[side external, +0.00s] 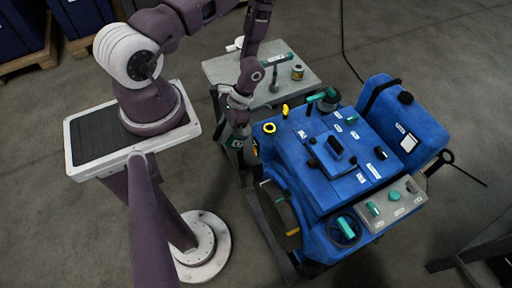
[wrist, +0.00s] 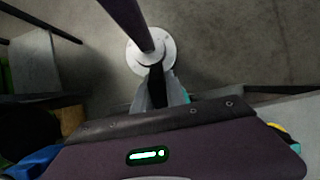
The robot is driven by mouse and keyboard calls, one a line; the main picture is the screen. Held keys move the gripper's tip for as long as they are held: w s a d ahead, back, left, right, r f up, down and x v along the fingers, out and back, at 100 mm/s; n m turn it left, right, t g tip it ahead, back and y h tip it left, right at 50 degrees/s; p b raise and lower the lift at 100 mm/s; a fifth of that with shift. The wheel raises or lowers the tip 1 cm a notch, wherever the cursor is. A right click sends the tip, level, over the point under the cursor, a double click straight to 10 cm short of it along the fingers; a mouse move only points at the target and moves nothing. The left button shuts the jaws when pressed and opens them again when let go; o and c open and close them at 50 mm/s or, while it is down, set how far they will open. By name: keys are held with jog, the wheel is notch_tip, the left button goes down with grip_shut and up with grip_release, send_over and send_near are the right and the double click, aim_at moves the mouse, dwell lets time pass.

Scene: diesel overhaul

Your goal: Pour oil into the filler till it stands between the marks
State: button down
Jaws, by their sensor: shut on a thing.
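My gripper (side external: 239,104) hangs beside the near left end of the blue engine (side external: 330,155). It is shut on a grey oil can (side external: 240,131) with a teal label, held roughly upright just left of the engine. In the wrist view a grey part of the can (wrist: 160,92) shows past the gripper's edge; the fingertips are hidden. A black and yellow ring (side external: 269,128), apparently the filler, is on the engine just right of the can. A yellow-handled stick (side external: 285,110) stands behind it. The oil level and the marks cannot be made out.
A grey side table (side external: 222,70) behind my gripper carries a teal-handled tool (side external: 276,60) and a small tin (side external: 297,72). A grey control panel (side external: 395,205) is at the engine's front right. Open floor lies in front of the engine.

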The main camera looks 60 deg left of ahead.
aim_at(222, 125)
jog(key=shift+r, duration=0.15)
dwell(0.4)
jog(key=shift+r+g, duration=0.5)
jog(key=shift+r, duration=0.1)
jog(key=shift+r+g, duration=0.6)
jog(key=shift+g, duration=0.4)
dwell(2.1)
jog(key=shift+r+g, duration=0.2)
jog(key=shift+g, duration=0.1)
dwell(0.4)
jog(key=shift+r, duration=0.1)
jog(key=shift+w+r+g, duration=0.15)
jog(key=shift+r+g, duration=0.15)
jog(key=shift+g, duration=0.2)
dwell(2.4)
